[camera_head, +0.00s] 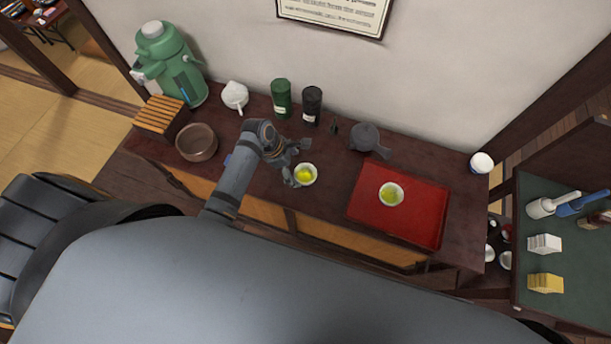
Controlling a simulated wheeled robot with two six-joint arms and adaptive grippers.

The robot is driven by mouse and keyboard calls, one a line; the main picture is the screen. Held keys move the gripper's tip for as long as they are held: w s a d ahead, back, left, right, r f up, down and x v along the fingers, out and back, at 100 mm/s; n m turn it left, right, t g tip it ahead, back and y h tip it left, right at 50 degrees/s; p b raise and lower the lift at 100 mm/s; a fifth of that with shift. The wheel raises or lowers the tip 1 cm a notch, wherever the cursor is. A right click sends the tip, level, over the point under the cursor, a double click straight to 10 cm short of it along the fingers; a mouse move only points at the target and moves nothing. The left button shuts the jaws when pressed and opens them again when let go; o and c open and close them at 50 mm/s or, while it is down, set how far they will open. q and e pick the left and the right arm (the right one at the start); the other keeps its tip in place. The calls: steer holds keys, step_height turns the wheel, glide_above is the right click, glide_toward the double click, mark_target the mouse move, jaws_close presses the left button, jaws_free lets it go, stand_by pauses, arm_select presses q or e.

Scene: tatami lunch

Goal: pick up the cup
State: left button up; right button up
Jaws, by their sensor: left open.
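A white cup (306,175) with yellow-green liquid stands on the dark wooden cabinet top, left of the red tray. My left gripper (297,164) is open beside this cup, at its left. Whether a finger touches the cup is too small to tell. A second white cup (391,193) with similar liquid stands on the red tray (425,225), apart from my gripper. My right gripper is not in view.
A dark teapot (366,138) stands behind the tray. Green (281,98) and black (312,104) canisters stand near the wall. A brown bowl (197,143), a slatted wooden box (161,117) and a green air pot (168,65) are at the left.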

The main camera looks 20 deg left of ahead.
mark_target(310, 178)
arm_select(q)
steer(key=shift+x, duration=1.1)
steer(key=x, duration=0.2)
steer(key=w+x, duration=0.1)
steer(key=x, duration=0.1)
steer(key=shift+d, duration=0.2)
steer(key=shift+w+d+f, duration=0.15)
steer(key=shift+f, duration=0.35)
steer(key=c, duration=1.4)
steer(key=shift+r, duration=0.1)
